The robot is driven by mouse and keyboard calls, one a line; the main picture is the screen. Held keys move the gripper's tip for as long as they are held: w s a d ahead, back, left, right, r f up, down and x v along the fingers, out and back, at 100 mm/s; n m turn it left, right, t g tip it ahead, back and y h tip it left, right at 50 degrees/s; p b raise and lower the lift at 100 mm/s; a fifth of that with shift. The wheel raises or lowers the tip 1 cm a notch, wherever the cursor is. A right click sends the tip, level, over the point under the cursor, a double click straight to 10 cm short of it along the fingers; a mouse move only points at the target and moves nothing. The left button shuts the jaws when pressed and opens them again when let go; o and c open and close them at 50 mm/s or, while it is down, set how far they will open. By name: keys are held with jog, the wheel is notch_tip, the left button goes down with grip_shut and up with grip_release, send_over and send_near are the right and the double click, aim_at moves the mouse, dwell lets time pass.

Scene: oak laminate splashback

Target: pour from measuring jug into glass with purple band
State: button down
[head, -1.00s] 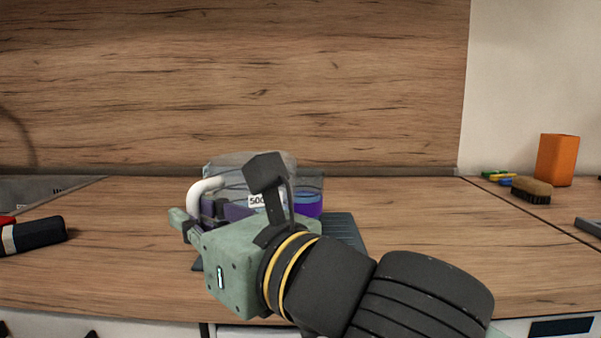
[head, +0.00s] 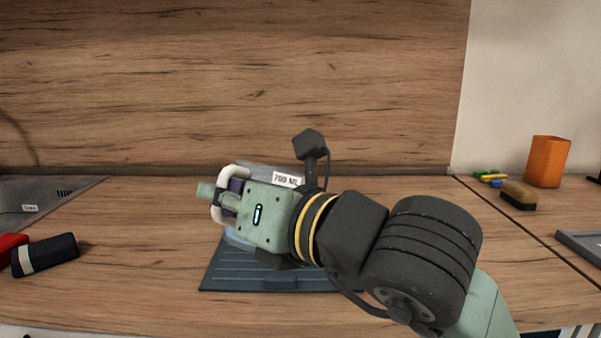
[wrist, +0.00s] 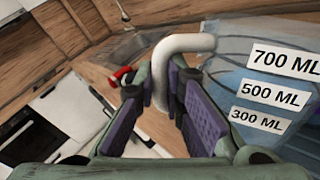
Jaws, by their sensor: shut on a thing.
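The measuring jug (head: 262,170) is clear, with a white handle (head: 228,179) and a "700 ML" label, in the middle of the head view. In the wrist view the jug (wrist: 233,62) shows several volume labels and a bluish tint. My gripper (head: 234,190) is shut on the white handle, with purple pads on both sides of it in the wrist view (wrist: 168,88). The jug looks close to upright, slightly tilted; its front is largely behind my gripper. I cannot make out the glass with the purple band in either current view.
A dark ribbed mat (head: 235,279) lies below my gripper. A sink (head: 45,200) and a black bottle-like item (head: 45,255) are at left. A brush (head: 518,195), an orange block (head: 546,162) and a grey tray (head: 582,246) are at right. Counter between is clear.

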aim_at(245, 168)
jog(key=shift+m, duration=0.9)
jog(key=r+p, duration=0.1)
jog(key=r, duration=0.1)
jog(key=w+d+r+p, duration=0.1)
jog(key=p, duration=0.1)
jog(key=w+r+p, duration=0.1)
jog(key=r+p, duration=0.1)
jog(key=shift+w+d+r, duration=0.15)
jog(key=shift+r, duration=0.15)
jog(key=shift+w+d+r, duration=0.1)
jog(key=shift+r, duration=0.1)
jog(key=shift+f, duration=0.35)
jog(key=shift+w, duration=0.1)
jog(key=shift+w+d+r+m+g+p, duration=0.4)
jog(key=shift+w+r+m+p, duration=0.15)
jog(key=shift+m+p, duration=0.45)
jog(key=shift+w+d+r+m+p, duration=0.3)
jog(key=shift+w+r+m+p, duration=0.25)
jog(key=shift+p, duration=0.65)
dwell(2.2)
